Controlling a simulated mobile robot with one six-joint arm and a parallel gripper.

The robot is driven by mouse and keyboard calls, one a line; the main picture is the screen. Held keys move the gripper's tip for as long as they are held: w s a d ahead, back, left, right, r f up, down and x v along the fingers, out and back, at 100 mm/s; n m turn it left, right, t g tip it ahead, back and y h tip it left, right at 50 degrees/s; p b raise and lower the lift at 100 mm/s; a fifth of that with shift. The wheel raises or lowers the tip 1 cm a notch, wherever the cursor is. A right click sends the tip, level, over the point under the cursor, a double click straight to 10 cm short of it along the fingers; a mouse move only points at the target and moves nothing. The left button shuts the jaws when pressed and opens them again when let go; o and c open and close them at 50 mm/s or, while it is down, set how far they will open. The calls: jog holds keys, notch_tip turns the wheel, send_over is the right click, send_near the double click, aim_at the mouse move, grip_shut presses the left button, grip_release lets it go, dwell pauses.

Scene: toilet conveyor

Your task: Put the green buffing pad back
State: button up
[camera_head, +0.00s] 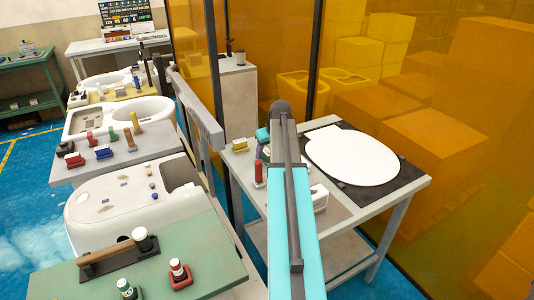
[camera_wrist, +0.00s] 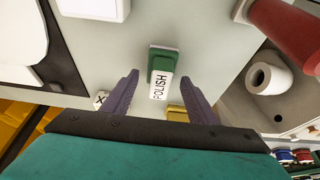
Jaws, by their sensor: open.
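A green block with a white label reading POLISH (camera_wrist: 161,62) lies on the grey worktable top (camera_wrist: 215,60) in the wrist view. It looks like the green pad, but I cannot tell whether it is the pad or its holder. My gripper (camera_wrist: 160,76) is open, with one finger on each side of the block in the picture. Nothing is clearly held, and the height above the table is hard to judge.
A white toilet seat lid (camera_head: 352,155) lies on a black mat. A red cylinder (camera_head: 258,172) stands near the table's left edge; it also shows in the wrist view (camera_wrist: 288,28). A yellow block (camera_wrist: 177,113) and a white piece marked X (camera_wrist: 101,99) are near my fingers. A grey rail (camera_head: 197,110) runs alongside.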

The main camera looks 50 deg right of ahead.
jog(key=b+v, duration=0.2)
jog(key=v, duration=1)
dwell(1.1)
